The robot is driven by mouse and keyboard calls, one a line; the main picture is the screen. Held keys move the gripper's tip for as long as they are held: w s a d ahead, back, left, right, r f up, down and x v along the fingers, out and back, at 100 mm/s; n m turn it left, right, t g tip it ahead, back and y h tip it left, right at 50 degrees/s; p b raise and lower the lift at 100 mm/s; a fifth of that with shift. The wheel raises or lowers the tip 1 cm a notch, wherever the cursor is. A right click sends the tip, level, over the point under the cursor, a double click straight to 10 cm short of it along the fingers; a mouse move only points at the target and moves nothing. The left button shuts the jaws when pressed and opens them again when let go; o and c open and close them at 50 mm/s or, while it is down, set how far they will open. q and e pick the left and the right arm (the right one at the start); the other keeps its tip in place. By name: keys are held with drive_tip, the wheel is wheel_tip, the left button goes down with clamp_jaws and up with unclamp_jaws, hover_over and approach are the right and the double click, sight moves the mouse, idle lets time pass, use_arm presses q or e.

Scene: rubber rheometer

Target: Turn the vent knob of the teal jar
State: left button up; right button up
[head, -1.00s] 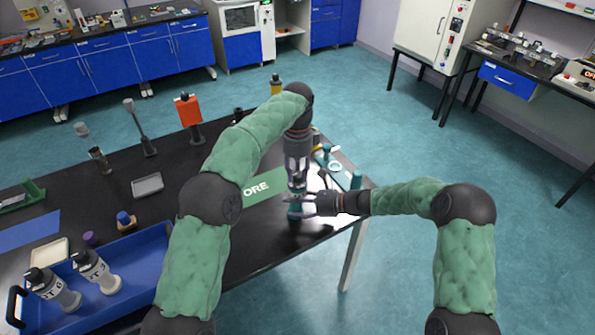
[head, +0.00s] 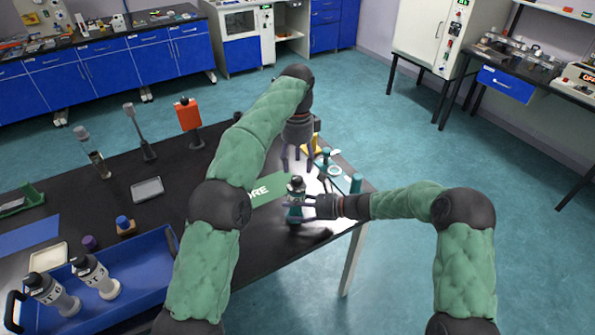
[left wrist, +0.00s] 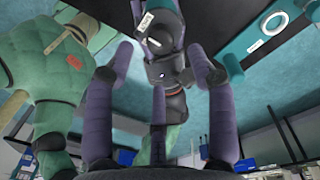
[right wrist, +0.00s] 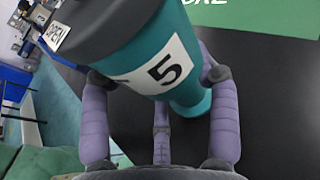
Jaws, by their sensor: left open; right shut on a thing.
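The teal jar (head: 295,212) stands upright near the table's front right edge, with a dark lid and knob (head: 297,181) on top. In the right wrist view the jar (right wrist: 165,62) shows a white label with a 5, and an OPEN tag (right wrist: 54,37) by its dark lid. My right gripper (head: 308,207) is shut around the jar's body from the right. My left gripper (head: 298,168) is open and empty, pointing down just above the knob, apart from it. Its spread fingers show in the left wrist view. The knob's exact angle is too small to tell.
A green mat (head: 269,190) lies just left of the jar. A teal stand with a white ring (head: 336,171) is behind it to the right. A blue tray (head: 128,262) with two grey-and-white bottles is at the front left. An orange-topped item (head: 189,115) stands farther back.

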use_arm(q)
drive_tip(key=shift+r, duration=0.95)
drive_tip(key=shift+w, duration=0.1)
use_arm(e)
drive_tip(key=o, duration=1.3)
drive_tip(key=shift+o, duration=0.2)
drive_tip(key=shift+d, duration=0.1)
